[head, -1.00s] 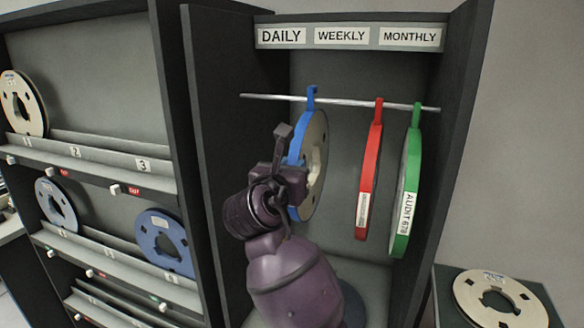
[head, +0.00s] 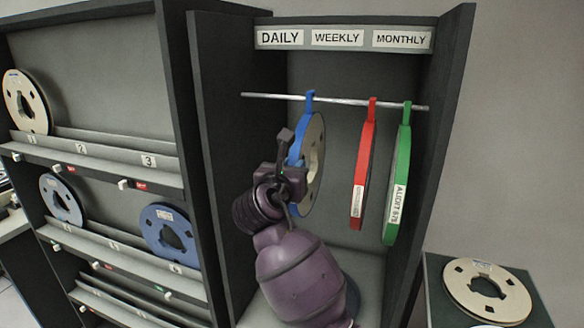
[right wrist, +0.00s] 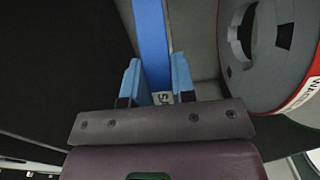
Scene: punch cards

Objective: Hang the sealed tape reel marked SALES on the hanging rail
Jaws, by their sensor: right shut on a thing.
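The blue-banded reel (head: 314,150) hangs upright under the DAILY sign, its blue hook at the hanging rail (head: 340,101). Whether the hook bears fully on the rail I cannot tell. My right gripper (head: 290,165) is at the near edge of this reel and hides part of it. In the right wrist view, the right gripper (right wrist: 157,85) has its light blue fingers on both sides of the blue band (right wrist: 152,45). A white label (right wrist: 163,98) between them begins with "SA"; the rest is hidden. My left gripper is not in view.
A red-banded reel (head: 362,165) and a green-banded reel (head: 398,180) hang further right on the rail. Dark cabinet walls stand close on both sides. A shelf rack (head: 100,150) with reels stands left; a cream reel (head: 487,290) lies at lower right.

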